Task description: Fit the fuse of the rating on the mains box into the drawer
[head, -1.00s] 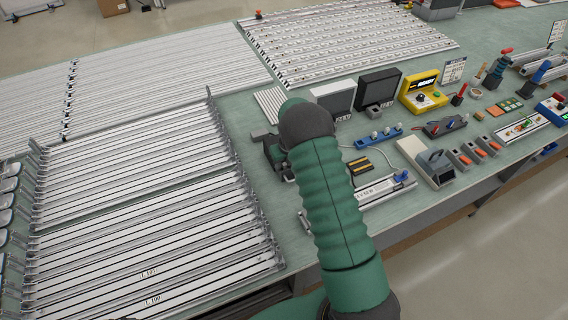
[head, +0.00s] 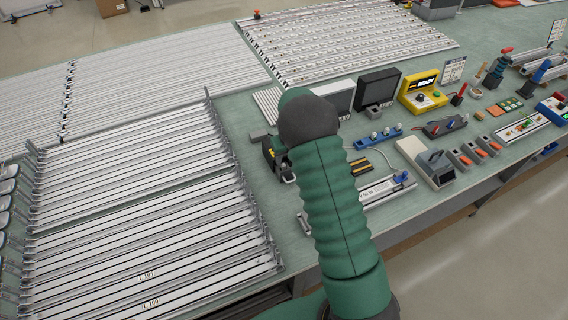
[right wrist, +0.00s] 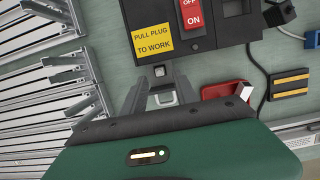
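The black mains box (right wrist: 200,28) is at the top of the right wrist view, with a yellow "PULL PLUG TO WORK" label and a red OFF/ON switch (right wrist: 190,12). In the head view, part of the mains box (head: 269,152) shows left of my right arm. My right gripper (right wrist: 160,84) is open just below the box, its fingers apart. Between them shows a small grey drawer-like part (right wrist: 163,98) with a pale rim; I cannot tell whether they touch it. No rating is readable, and I cannot identify a fuse. My left gripper is out of view.
A red tray (right wrist: 218,92) lies right of the fingers, near a cable and a black block with yellow bars (right wrist: 290,83). Metal racks (head: 130,220) fill the bench at left. Small devices, including a yellow box (head: 421,93), crowd the right.

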